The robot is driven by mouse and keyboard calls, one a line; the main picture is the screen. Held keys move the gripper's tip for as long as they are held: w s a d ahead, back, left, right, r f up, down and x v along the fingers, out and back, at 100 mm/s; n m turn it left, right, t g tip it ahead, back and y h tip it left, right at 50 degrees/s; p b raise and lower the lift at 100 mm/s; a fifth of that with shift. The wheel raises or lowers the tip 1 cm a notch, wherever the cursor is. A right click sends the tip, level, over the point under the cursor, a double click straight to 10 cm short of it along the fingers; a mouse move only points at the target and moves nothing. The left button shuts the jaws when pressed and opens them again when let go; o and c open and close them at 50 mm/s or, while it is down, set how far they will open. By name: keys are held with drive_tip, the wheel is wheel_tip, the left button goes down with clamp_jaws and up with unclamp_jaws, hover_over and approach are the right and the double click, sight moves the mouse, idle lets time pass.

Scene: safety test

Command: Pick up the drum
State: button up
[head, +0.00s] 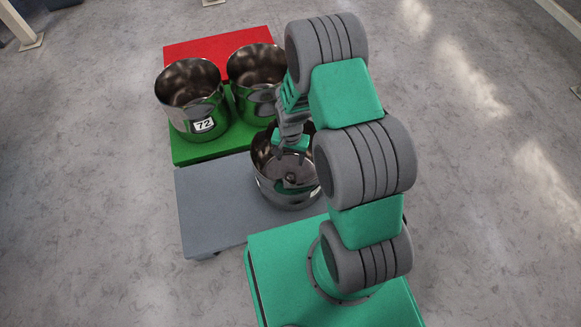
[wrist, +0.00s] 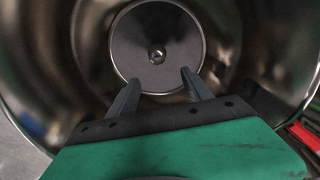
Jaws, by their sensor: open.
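A shiny metal drum (head: 283,198) stands upright on the grey platform, with a white label partly hidden by my arm. My gripper (head: 279,152) points down over its open top. In the wrist view the drum's inner wall (wrist: 262,50) surrounds my gripper (wrist: 158,82). The two fingers are apart with nothing between them. Beyond their tips is a round dark disc (wrist: 150,25) with a small knob at its centre (wrist: 157,55). I cannot tell how far the fingertips are from the knob.
Two similar metal drums, one labelled 72 (head: 190,112) and another (head: 250,102), stand on the green platform (head: 195,152). A red platform (head: 215,45) lies behind them. The grey platform (head: 212,207) is bare at left. The floor around is open.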

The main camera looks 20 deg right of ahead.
sight(291, 175)
drive_tip(key=shift+m, duration=0.3)
drive_tip(key=f+b, duration=0.1)
drive_tip(key=f, duration=0.3)
drive_tip(key=f+b, duration=0.1)
drive_tip(key=f, duration=0.3)
drive_tip(key=f+b, duration=0.1)
drive_tip(key=f, duration=0.3)
drive_tip(key=shift+s+f+b, duration=0.3)
drive_tip(key=shift+s+b, duration=0.1)
drive_tip(key=shift+r, duration=0.1)
clamp_jaws()
drive_tip(key=shift+w, duration=0.1)
